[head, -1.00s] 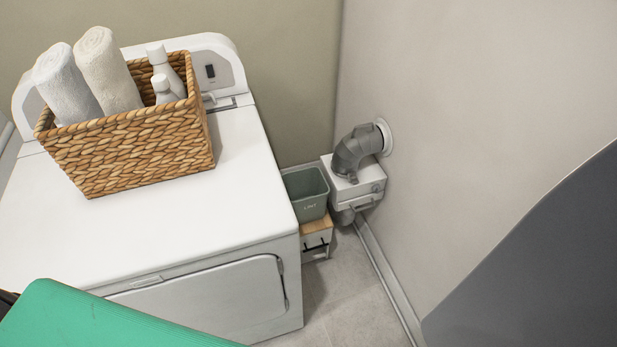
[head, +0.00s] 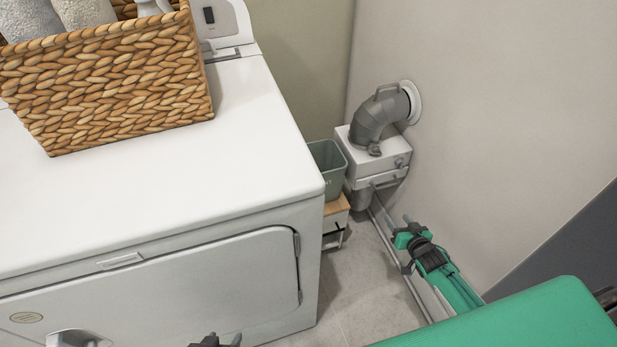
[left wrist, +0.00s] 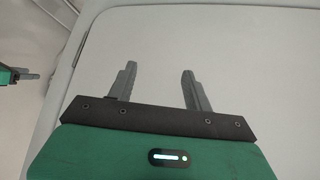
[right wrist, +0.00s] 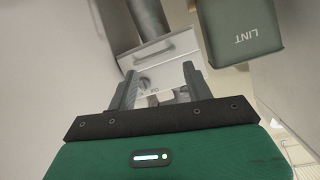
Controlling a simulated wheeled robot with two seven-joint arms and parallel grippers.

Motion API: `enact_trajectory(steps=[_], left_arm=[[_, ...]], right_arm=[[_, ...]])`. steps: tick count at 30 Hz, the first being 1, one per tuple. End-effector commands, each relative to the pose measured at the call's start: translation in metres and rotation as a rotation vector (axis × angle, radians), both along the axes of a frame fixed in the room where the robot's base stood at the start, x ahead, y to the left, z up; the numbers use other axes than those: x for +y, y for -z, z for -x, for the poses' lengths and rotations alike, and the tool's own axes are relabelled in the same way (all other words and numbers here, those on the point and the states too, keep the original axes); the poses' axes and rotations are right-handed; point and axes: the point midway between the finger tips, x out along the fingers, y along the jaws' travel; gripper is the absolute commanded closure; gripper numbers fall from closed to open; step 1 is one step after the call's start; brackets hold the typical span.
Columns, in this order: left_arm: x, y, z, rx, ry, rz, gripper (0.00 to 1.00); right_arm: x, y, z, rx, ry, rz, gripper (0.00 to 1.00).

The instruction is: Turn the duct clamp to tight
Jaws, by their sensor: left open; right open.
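A grey elbow duct (head: 380,118) runs from a white wall flange (head: 413,102) down into a white box (head: 372,160) in the corner.
A green lint bin (head: 327,170) stands on a small wooden-topped stand left of the box; it also shows in the right wrist view (right wrist: 240,30). The white dryer (head: 220,150) carries a wicker basket (head: 110,85). The right wall is close. Some floor (head: 365,280) is clear.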

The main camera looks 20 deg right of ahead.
Motion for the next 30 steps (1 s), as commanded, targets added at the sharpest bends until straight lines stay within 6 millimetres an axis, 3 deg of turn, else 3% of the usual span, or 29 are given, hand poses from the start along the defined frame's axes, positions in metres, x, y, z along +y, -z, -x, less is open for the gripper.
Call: enact_trajectory(steps=[4,9,12,19,30], left_arm=[[-0.007,-0.044,-0.004,-0.085,0.006,0.044,0.49],[-0.009,-0.087,-0.002,-0.143,0.009,0.075,0.49],[-0.009,-0.100,-0.001,-0.160,0.011,0.084,0.49],[-0.014,-0.105,-0.002,-0.194,0.015,0.104,0.49],[-0.034,-0.106,-0.007,-0.320,0.026,0.180,0.49]], right_arm=[[-0.006,-0.045,-0.035,-0.165,-0.024,-0.053,0.49],[-0.005,-0.087,-0.052,-0.277,-0.052,-0.096,0.49],[-0.005,-0.101,-0.056,-0.308,-0.062,-0.108,0.49],[-0.003,-0.106,-0.072,-0.320,-0.065,-0.114,0.49],[0.001,-0.105,-0.129,-0.319,-0.064,-0.113,0.49]])
